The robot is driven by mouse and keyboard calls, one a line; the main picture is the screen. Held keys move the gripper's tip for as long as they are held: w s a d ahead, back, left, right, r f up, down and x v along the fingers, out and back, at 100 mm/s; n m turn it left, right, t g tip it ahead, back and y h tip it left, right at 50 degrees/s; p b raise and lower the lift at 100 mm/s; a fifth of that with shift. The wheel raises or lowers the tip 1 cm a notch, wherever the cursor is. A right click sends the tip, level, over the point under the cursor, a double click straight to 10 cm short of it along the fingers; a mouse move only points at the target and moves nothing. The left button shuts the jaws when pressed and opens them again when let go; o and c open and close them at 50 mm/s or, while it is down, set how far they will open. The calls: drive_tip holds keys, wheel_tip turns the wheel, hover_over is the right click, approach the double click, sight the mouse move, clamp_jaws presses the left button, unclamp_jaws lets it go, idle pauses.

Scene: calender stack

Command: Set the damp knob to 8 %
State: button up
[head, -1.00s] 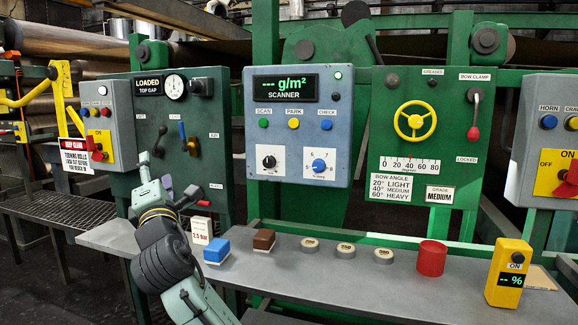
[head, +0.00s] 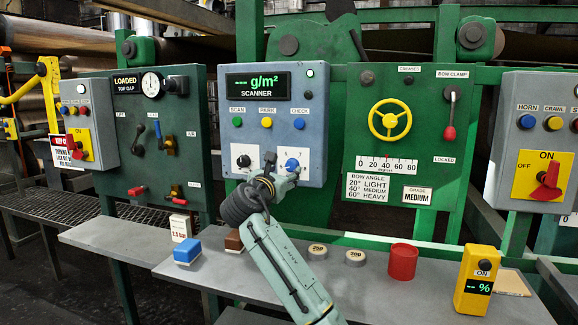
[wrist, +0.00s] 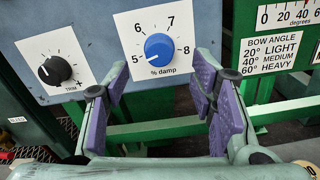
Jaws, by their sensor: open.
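The blue damp knob (wrist: 159,47) sits on a white plate with a dial marked 5 to 8 and "% damp". Its white pointer line is at the lower left, near the 5. In the head view the knob (head: 292,165) shows just right of my gripper's end. My gripper (wrist: 158,80) is open and empty, with purple-padded fingers spread below and to either side of the knob, apart from it. The scanner panel (head: 305,140) carrying the knob shows a dashed g/m² display.
The black trim knob (wrist: 54,69) is left of the damp knob. Green rails run behind. Below, the grey shelf (head: 340,295) holds a blue block (head: 187,251), a brown block (head: 234,240), round discs (head: 317,251), a red cup (head: 403,262) and a yellow meter (head: 478,280).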

sight(290, 167)
drive_tip(key=p+x, duration=0.1)
drive_tip(key=x, duration=0.5)
drive_tip(key=c, duration=1.1)
drive_tip(key=shift+c, duration=0.2)
